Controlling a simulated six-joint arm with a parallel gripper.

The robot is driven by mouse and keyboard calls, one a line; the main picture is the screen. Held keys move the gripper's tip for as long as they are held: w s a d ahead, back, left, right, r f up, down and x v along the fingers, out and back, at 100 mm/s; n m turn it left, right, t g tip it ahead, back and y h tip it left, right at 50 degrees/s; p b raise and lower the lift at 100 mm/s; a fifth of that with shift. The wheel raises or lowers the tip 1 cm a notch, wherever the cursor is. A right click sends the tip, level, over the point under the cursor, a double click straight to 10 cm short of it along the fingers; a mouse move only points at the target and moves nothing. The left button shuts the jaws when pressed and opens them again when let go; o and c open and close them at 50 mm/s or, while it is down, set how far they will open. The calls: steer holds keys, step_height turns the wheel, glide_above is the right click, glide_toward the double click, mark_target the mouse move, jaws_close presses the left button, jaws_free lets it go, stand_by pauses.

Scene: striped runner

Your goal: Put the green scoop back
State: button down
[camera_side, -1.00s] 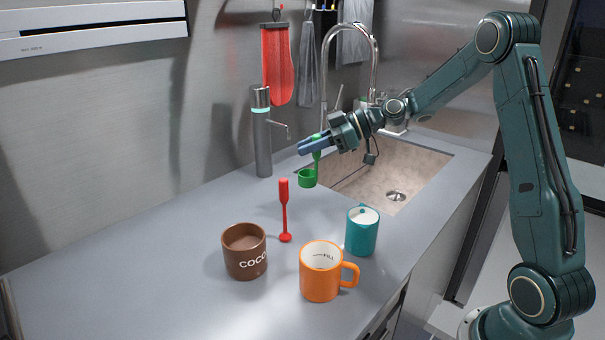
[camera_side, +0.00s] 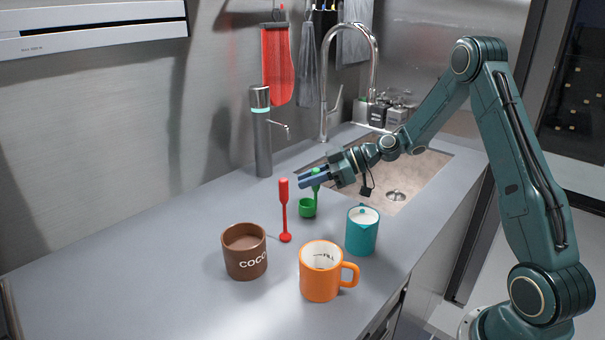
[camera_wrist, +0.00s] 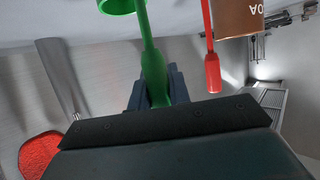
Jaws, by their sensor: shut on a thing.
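The green scoop (camera_side: 308,208) is upright with its cup at the bottom, close above or on the counter behind the red stirrer; I cannot tell whether it touches. My gripper (camera_side: 312,180) is shut on the scoop's handle near its top. In the wrist view the green scoop (camera_wrist: 152,62) runs up from between the fingers of my gripper (camera_wrist: 155,95), its cup cut off at the top edge.
The red stirrer (camera_side: 284,212) stands just left of the scoop. A brown cocoa mug (camera_side: 245,262), an orange mug (camera_side: 318,282) and a teal milk jug (camera_side: 361,240) stand in front. The sink (camera_side: 415,165) lies behind right; a grey dispenser (camera_side: 262,140) stands behind left. The left counter is clear.

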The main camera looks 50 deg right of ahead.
steer(key=shift+f, duration=0.2)
steer(key=shift+f, duration=0.15)
steer(key=c, duration=1.3)
jaws_free()
steer(key=shift+r, duration=0.2)
steer(key=v, duration=1.2)
steer(key=shift+a, duration=0.1)
